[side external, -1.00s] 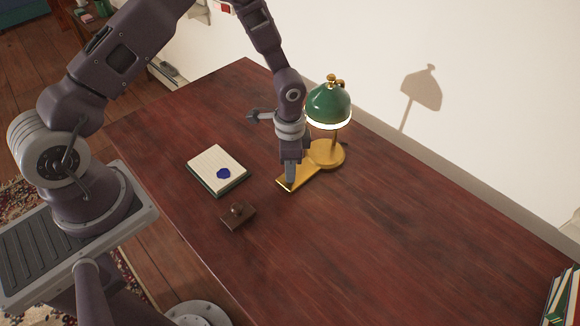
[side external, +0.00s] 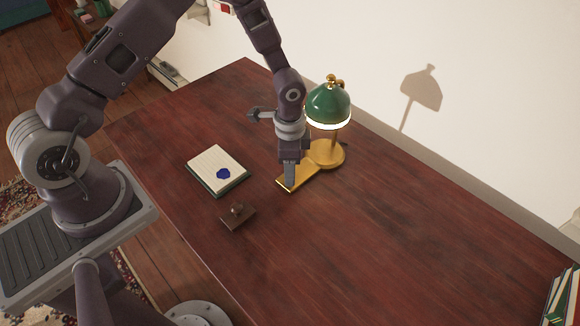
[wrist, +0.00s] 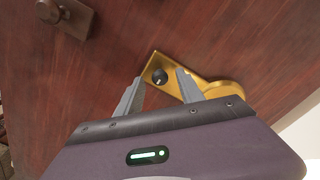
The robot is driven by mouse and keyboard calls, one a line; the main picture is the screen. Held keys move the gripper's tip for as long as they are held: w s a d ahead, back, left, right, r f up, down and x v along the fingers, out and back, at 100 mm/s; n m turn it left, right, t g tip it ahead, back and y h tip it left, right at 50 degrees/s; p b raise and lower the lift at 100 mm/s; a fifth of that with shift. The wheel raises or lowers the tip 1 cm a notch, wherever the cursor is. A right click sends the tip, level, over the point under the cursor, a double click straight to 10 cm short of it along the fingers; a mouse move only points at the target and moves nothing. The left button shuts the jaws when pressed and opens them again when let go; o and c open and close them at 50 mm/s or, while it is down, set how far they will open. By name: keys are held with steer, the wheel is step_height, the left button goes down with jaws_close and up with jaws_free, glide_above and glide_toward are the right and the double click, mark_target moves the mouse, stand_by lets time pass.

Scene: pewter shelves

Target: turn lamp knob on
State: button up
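The desk lamp has a green shade (side external: 328,105) with a bright lit rim and a round brass base (side external: 327,153). A flat brass arm extends from the base toward the left front. In the wrist view, the small dark lamp knob (wrist: 159,77) sits near the end of the brass plate (wrist: 182,70). My gripper (wrist: 158,82) is open, with one finger on each side of the knob's position in the picture. In the side view, my gripper (side external: 289,186) points down over the brass arm and hides the knob. I cannot tell whether the fingers touch the knob.
A notepad with a blue spot (side external: 217,168) lies left of the lamp on the dark red desk. A brown wooden block with a small handle (side external: 238,217) is in front of it. Books (side external: 563,298) stand at the right edge. The wall is close behind the lamp.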

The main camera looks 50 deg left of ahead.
step_height(320, 180, up, 7)
steer(key=shift+r, duration=0.1)
stand_by(0.3)
steer(key=s+a+r+n+t+y, duration=0.1)
steer(key=s+a+r+n, duration=0.15)
steer(key=r, duration=0.65)
steer(key=s+a+r+n+t, duration=0.1)
steer(key=s+r, duration=0.2)
steer(key=r, duration=0.6)
steer(key=s+r+n+t, duration=0.1)
steer(key=s+r, duration=0.3)
steer(key=s, duration=0.5)
steer(key=s+d+r+n+t+h, duration=0.1)
steer(key=s+r+n, duration=0.3)
steer(key=s, duration=0.5)
steer(key=shift+r+n+t, duration=0.35)
steer(key=shift+r+t, duration=0.2)
steer(key=shift+t, duration=0.25)
